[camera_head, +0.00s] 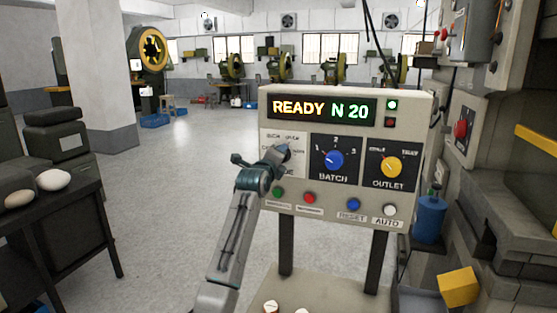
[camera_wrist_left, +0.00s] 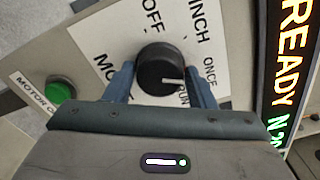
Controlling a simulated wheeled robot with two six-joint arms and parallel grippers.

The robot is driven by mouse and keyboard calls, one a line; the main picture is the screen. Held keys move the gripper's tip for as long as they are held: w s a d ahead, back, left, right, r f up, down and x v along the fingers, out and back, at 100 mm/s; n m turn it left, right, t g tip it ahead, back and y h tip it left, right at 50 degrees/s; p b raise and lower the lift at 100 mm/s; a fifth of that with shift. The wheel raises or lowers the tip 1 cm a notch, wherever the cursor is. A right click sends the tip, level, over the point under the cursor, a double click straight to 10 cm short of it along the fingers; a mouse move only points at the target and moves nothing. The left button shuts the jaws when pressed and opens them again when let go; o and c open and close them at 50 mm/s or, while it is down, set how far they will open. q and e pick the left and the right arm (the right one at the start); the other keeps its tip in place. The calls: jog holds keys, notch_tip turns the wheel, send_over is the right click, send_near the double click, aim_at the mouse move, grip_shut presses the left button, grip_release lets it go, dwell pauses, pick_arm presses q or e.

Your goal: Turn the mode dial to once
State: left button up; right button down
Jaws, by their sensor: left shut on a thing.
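The mode dial (camera_wrist_left: 158,70) is a black round knob on a white label plate (camera_wrist_left: 105,48) with OFF, INCH, ONCE and RUN around it. Its white pointer line faces right in the left wrist view, toward the side with ONCE and RUN; I cannot tell exactly which word it meets. My left gripper (camera_wrist_left: 161,88) is shut on the dial, one blue finger on each side. In the head view my left gripper (camera_head: 281,154) reaches the left part of the control panel (camera_head: 405,125) and hides the dial. My right gripper is not in view.
The display (camera_head: 320,108) reads READY N 20. The blue BATCH dial (camera_head: 334,160) and yellow OUTLET dial (camera_head: 391,168) are right of my gripper. A green button (camera_head: 278,192) and red button (camera_head: 309,197) sit just below it. Machinery stands close on the right.

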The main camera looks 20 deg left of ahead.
pick_arm(q)
jog(key=shift+m, duration=0.4)
jog(key=o, duration=1)
jog(key=shift+c, duration=0.2)
jog(key=shift+s, duration=0.1)
jog(key=s+b, duration=0.3)
jog(key=s, duration=0.7)
jog(key=shift+s+a, duration=0.2)
jog(key=shift+s, duration=0.1)
